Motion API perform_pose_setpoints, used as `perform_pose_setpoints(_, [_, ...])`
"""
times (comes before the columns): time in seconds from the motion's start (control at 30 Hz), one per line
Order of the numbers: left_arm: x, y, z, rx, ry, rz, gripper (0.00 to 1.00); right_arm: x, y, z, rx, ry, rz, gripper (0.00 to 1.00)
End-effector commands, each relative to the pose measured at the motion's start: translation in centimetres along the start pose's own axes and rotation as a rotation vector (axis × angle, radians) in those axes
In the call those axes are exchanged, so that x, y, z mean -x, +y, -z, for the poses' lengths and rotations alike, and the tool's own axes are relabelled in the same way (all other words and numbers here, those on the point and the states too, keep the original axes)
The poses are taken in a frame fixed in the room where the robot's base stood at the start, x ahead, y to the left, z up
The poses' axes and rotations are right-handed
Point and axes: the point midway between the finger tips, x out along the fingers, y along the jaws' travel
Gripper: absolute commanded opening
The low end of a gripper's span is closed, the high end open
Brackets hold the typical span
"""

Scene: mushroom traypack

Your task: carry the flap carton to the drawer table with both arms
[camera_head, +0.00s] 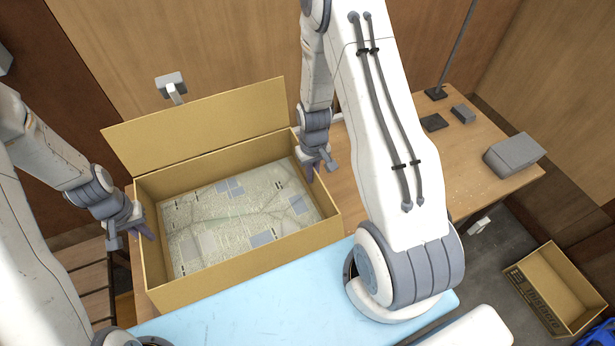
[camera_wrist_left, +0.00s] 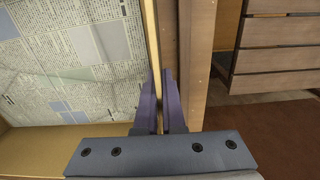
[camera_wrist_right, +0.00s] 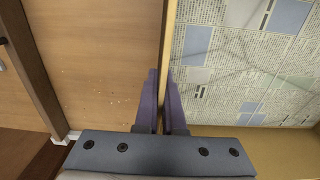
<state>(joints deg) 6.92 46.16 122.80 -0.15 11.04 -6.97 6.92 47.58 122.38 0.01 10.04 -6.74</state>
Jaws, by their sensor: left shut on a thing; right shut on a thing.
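The flap carton (camera_head: 230,255) is a brown open box with one long flap raised at the back and printed newspaper lining its floor. It also shows in the left wrist view (camera_wrist_left: 150,30) and the right wrist view (camera_wrist_right: 168,40). My left gripper (camera_head: 148,234) is shut on its left wall; its fingers straddle the wall in the left wrist view (camera_wrist_left: 161,75). My right gripper (camera_head: 318,168) is shut on its right wall. A wooden table (camera_head: 462,185), apparently the drawer table, extends behind and right of the carton. I cannot tell whether the carton touches it.
A light blue surface (camera_head: 290,295) lies in front of the carton. A grey box (camera_head: 514,155), small dark items (camera_head: 434,122) and a pole stand on the wooden table. Another open carton (camera_head: 555,285) is on the floor at right. A slatted wooden piece (camera_head: 88,275) is at left.

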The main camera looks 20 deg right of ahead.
Motion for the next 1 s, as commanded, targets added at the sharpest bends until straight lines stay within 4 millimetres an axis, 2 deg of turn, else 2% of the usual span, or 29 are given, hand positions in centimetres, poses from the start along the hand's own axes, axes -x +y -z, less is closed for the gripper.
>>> perform_pose_setpoints(0.37, [-0.7,-0.1,0.0,0.001,0.0,0.0,0.0,-0.7,0.1,0.0,-0.001,-0.001,0.0,0.0])
perform_pose_setpoints(1.0, [-4.4,-0.1,0.0,0.001,-0.001,0.0,0.0,-4.4,0.1,0.1,-0.001,0.001,0.0,0.0])
